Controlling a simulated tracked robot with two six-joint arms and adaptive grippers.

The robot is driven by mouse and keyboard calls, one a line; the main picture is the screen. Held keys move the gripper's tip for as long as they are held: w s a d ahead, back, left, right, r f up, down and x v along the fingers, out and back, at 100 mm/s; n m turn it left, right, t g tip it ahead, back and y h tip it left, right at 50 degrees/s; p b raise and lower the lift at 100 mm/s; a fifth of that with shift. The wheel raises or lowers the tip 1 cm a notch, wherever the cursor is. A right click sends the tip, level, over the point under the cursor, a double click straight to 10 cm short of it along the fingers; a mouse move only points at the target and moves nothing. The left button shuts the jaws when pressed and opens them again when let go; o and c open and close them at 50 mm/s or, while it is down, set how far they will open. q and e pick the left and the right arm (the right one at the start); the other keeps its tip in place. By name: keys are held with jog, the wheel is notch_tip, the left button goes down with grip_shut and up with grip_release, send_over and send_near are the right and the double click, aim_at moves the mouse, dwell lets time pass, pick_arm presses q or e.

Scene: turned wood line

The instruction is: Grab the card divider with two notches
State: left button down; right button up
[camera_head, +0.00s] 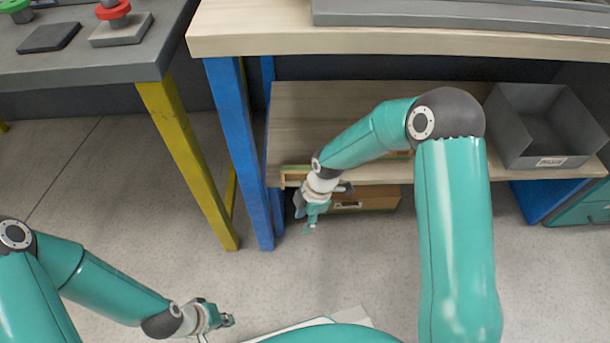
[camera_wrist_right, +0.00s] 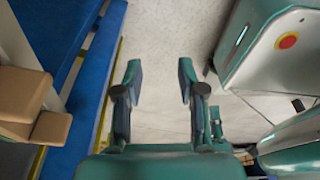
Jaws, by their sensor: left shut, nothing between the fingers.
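I cannot make out a card divider with two notches in either view. My right gripper (camera_head: 309,222) hangs low at the front edge of the lower shelf, pointing down. In the right wrist view its two fingers (camera_wrist_right: 160,78) are apart, with only bare floor between them. A tan, stepped piece (camera_wrist_right: 28,105) is at the left of that view, clear of the fingers; I cannot tell what it is. My left gripper (camera_head: 226,320) is shut and empty over the floor at the lower left.
The lower shelf (camera_head: 310,110) holds a grey bin (camera_head: 545,120) at its right. A wooden box (camera_head: 375,200) shows below the shelf edge, partly behind my right gripper. Blue legs (camera_head: 232,130) and a yellow leg (camera_head: 185,150) stand left of it. Floor in front is mostly clear.

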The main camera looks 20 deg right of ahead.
jog(key=w+d+r+n+h, duration=0.1)
jog(key=w+r+n, duration=0.1)
jog(key=r+n, duration=0.2)
jog(key=w+d+r+n+h, duration=0.1)
jog(key=w+r+n, duration=0.2)
jog(key=r+n, duration=0.1)
jog(key=w+d+r+n+b, duration=0.1)
jog(key=w+r+n, duration=0.2)
jog(key=r+n, duration=0.1)
jog(key=shift+w+d+r+n+h, duration=0.1)
jog(key=shift+d+r+n+h, duration=0.15)
jog(key=shift+n+h, duration=0.25)
jog(key=shift+f+n, duration=0.2)
jog(key=shift+n, duration=0.1)
notch_tip(320, 180, down, 6)
jog(key=b, duration=0.4)
jog(key=shift+d+f, duration=0.15)
jog(key=shift+f, duration=0.1)
grip_shut()
